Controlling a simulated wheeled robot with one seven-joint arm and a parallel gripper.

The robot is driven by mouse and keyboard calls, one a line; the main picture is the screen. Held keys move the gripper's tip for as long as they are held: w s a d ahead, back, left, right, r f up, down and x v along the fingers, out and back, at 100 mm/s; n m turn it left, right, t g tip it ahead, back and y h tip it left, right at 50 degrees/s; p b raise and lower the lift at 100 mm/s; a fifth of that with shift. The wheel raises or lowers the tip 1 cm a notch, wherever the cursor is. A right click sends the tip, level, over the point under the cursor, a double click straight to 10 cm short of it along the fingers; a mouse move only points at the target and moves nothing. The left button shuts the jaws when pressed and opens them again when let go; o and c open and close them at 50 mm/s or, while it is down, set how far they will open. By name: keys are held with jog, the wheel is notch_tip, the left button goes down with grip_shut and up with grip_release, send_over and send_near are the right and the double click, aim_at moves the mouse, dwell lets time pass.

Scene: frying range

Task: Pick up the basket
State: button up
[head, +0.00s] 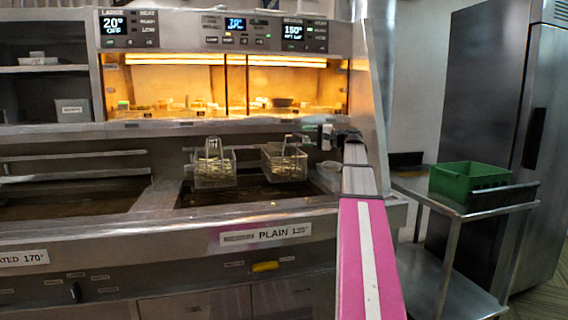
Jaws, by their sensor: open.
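Two wire fry baskets hang side by side over the dark fryer vat (245,195) in the head view. The left basket (214,172) has its handle standing up at its back.
A lit warming cabinet (225,85) with control displays stands behind the fryer. Another vat (70,198) lies to the left. A green crate (470,180) sits on a steel side table at right, beside a tall refrigerator (500,110). The fryer's front edge runs below the baskets.

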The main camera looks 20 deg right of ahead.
aim_at(297, 135)
jog(key=x, duration=0.4)
jog(key=shift+w+a+f, duration=0.1)
jog(key=shift+a, duration=0.15)
grip_shut()
